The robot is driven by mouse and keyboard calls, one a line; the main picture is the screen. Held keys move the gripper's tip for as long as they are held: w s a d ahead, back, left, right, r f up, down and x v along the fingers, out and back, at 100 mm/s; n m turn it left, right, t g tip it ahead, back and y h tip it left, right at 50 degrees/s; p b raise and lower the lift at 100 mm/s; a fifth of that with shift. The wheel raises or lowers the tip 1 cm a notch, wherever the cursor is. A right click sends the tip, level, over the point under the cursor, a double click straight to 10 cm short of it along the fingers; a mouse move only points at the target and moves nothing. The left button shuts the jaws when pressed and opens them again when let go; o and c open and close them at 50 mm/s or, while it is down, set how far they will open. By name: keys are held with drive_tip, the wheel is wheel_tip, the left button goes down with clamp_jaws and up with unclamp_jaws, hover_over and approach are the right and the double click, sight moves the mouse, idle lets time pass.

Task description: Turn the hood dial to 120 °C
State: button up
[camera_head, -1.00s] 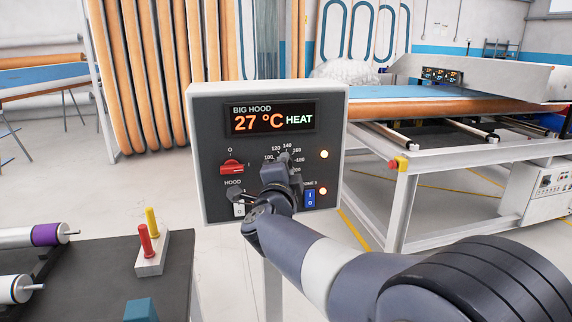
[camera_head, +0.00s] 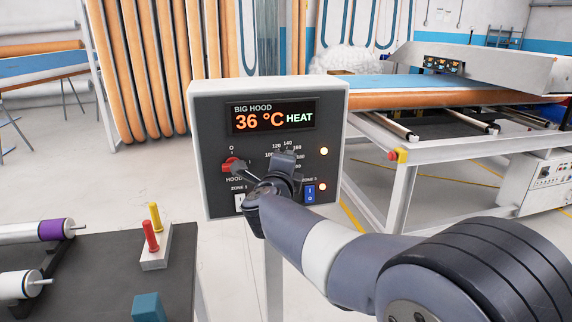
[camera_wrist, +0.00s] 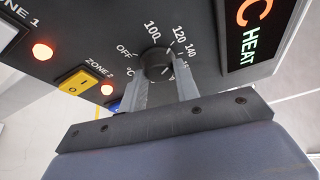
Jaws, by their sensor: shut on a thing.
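The hood dial (camera_wrist: 157,62) is a dark round knob on the control box (camera_head: 216,95). In the wrist view it sits between my two grey fingers, with OFF, 100, 120 and 140 printed around it. My gripper (camera_wrist: 160,72) is shut on the dial; it also shows in the head view (camera_head: 284,165), where it covers the knob. I cannot tell for certain which number the dial points to. The display (camera_head: 272,118) reads BIG HOOD, 36 °C, HEAT in lit figures.
A red switch (camera_head: 230,164) is left of my gripper and a blue rocker switch (camera_head: 309,194) is right of it. A yellow rocker switch (camera_wrist: 78,82) shows in the wrist view. A dark bench (camera_head: 190,250) with rollers stands at the lower left.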

drive_tip(key=o, duration=1)
drive_tip(key=s, duration=0.7)
drive_tip(key=s+a, duration=0.1)
drive_tip(key=s, duration=0.2)
drive_tip(key=shift+s+r, duration=0.35)
drive_tip(key=shift+w, duration=0.1)
drive_tip(key=w, duration=0.7)
drive_tip(key=w+d, duration=0.1)
drive_tip(key=w, duration=0.2)
drive_tip(key=shift+w+f, duration=0.25)
drive_tip(key=shift+f, duration=0.15)
